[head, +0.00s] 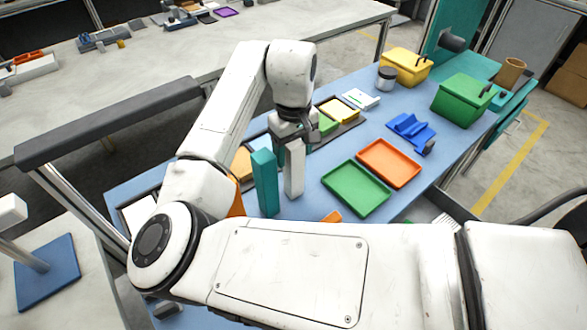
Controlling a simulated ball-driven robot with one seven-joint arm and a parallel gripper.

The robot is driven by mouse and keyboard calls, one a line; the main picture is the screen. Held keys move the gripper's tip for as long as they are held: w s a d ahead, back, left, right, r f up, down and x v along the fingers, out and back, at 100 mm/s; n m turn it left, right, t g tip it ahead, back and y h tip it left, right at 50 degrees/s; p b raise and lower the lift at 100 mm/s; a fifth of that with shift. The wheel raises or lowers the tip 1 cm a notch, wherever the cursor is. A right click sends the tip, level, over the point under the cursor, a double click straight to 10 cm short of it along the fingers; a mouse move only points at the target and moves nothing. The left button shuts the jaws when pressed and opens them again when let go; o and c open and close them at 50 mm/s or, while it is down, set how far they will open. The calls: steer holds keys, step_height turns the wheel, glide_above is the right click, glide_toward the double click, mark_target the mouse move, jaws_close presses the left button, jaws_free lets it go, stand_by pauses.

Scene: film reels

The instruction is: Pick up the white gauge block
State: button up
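The white gauge block (294,170) is a tall, narrow upright block near the middle of the head view, over the blue table. My gripper (294,138) is at its upper end, pointing down, with dark fingers around or right beside the block's top. The fingertips are partly hidden, so I cannot tell whether they are closed on it. I also cannot tell whether the block's base touches the table. A teal upright block (265,184) stands just left of the white one, with a small gap between them.
A green tray (355,189) and an orange tray (388,163) lie to the right. A blue holder (411,130), a dark-lidded jar (387,78), a yellow box (406,66) and a green box (463,100) stand farther back. My arm hides much of the front table.

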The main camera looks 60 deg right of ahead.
jaws_close()
stand_by(0.4)
steer(key=shift+r, duration=0.1)
